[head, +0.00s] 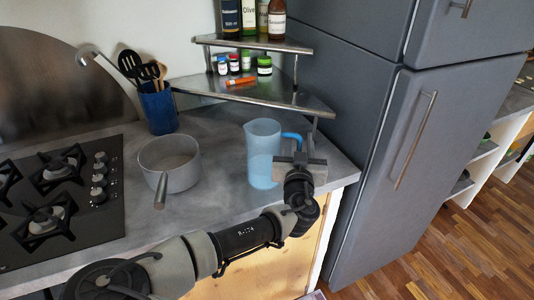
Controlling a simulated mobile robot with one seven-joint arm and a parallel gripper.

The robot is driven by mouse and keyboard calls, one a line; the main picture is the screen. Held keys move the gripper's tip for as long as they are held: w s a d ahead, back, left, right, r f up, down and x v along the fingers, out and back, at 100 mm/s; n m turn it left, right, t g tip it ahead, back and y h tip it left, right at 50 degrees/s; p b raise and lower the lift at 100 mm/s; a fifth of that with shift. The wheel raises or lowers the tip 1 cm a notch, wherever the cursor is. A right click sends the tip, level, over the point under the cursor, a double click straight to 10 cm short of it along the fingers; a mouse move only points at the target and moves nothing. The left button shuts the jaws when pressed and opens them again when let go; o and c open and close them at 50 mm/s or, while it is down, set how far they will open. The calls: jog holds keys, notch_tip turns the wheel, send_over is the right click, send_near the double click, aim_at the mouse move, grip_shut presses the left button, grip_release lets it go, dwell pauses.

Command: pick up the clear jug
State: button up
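The clear jug (262,153) is a tall, see-through, bluish pitcher with a bright blue handle on its right side. It stands upright on the grey counter near the front right corner. My gripper (297,144) is just to the right of the jug, at its handle, with the fingers pointing away from me toward the back. The gripper's body covers the lower part of the handle. I cannot tell whether the fingers are around the handle or only beside it, or how far apart they are.
A grey saucepan (170,162) stands left of the jug, its handle toward me. A blue utensil holder (158,110) and a gas hob (62,190) are farther left. A metal corner shelf (262,92) with bottles and jars rises behind the jug. A grey fridge (385,150) is to the right.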

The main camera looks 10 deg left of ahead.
jog(key=shift+w, duration=1.35)
grip_shut()
jog(key=shift+r, duration=0.1)
